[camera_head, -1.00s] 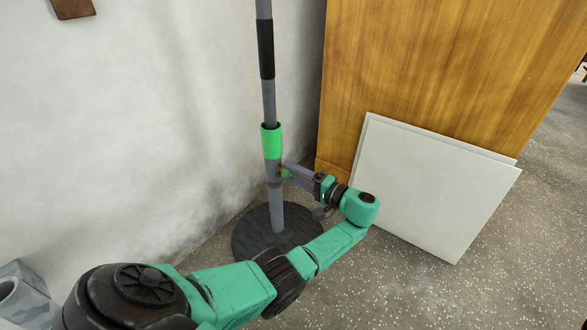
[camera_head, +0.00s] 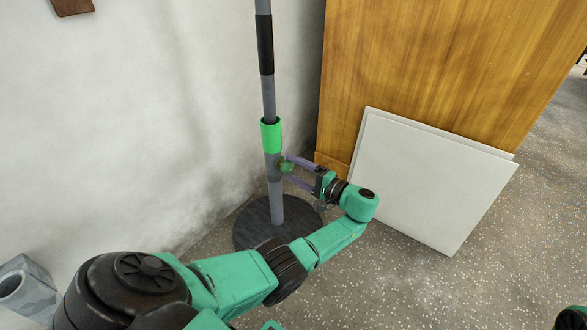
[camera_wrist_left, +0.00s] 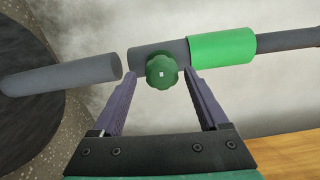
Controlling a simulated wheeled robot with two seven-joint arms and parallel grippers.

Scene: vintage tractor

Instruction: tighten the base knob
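The base knob (camera_head: 285,166) is a green lobed knob on the side of a grey upright pole (camera_head: 276,200), just below a bright green sleeve (camera_head: 271,136). In the left wrist view the knob (camera_wrist_left: 162,71) sits ahead of and between the two purple fingertips. My left gripper (camera_head: 288,168) is open, its fingers on either side of the knob with gaps showing; it also shows in the left wrist view (camera_wrist_left: 160,78). The pole stands on a dark round base (camera_head: 250,231). My right gripper is not in view.
A white wall (camera_head: 150,130) is close behind the pole. White panels (camera_head: 430,185) lean on a wooden cabinet (camera_head: 420,60) at the right. A grey block with a round hole (camera_head: 25,290) stands at the lower left. Speckled floor (camera_head: 420,290) is clear at the lower right.

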